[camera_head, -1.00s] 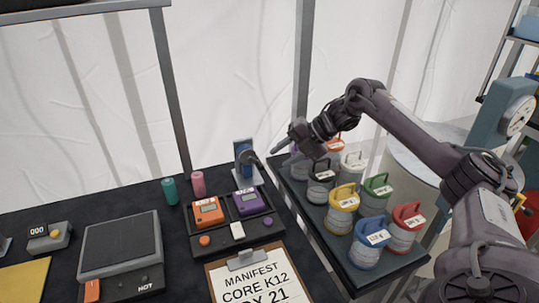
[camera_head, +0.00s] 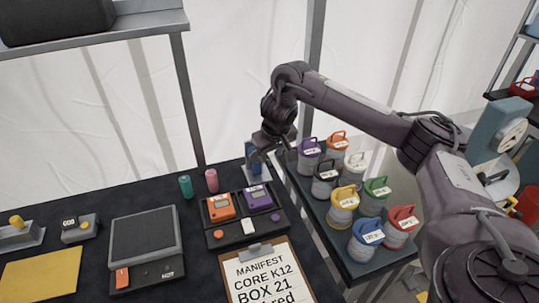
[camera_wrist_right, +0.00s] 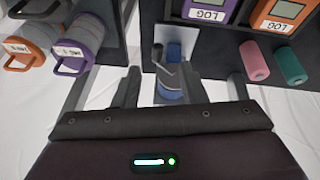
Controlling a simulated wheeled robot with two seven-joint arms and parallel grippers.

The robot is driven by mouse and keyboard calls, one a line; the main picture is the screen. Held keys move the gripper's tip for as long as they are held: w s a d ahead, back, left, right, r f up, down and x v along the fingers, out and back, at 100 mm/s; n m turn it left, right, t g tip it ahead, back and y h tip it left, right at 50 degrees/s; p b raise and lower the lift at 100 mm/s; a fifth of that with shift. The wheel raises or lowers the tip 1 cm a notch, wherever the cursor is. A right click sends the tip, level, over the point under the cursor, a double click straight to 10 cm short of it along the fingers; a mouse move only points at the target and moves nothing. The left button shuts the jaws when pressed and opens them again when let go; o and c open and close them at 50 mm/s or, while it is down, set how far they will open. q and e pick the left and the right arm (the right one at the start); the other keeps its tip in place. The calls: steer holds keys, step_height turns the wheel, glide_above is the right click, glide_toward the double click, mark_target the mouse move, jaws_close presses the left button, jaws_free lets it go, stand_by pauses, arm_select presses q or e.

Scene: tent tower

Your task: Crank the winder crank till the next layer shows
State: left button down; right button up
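A small blue upright device (camera_head: 253,158) stands at the back right of the black table, behind the two loggers. I take it for the winder. In the right wrist view, the blue device (camera_wrist_right: 174,50) shows between the fingertips, with a bent grey crank arm (camera_wrist_right: 163,68) and a dark grip at its upper left. My right gripper (camera_head: 263,142) points down over the device and partly hides it in the head view. In the wrist view my right gripper (camera_wrist_right: 160,85) has its fingers apart, with nothing clearly clamped. Contact with the crank cannot be told. My left gripper is out of view.
A tray (camera_head: 318,212) of several lidded spools stands close right of the winder. An orange logger (camera_head: 220,207) and a purple logger (camera_head: 259,197) sit in front. A clipboard (camera_head: 229,277) lies in front.

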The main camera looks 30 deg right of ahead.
mark_target(269, 164)
steer(key=shift+m+h, duration=0.3)
steer(key=shift+m, duration=0.6)
steer(key=x, duration=0.7)
steer(key=shift+w, duration=0.3)
jaws_close()
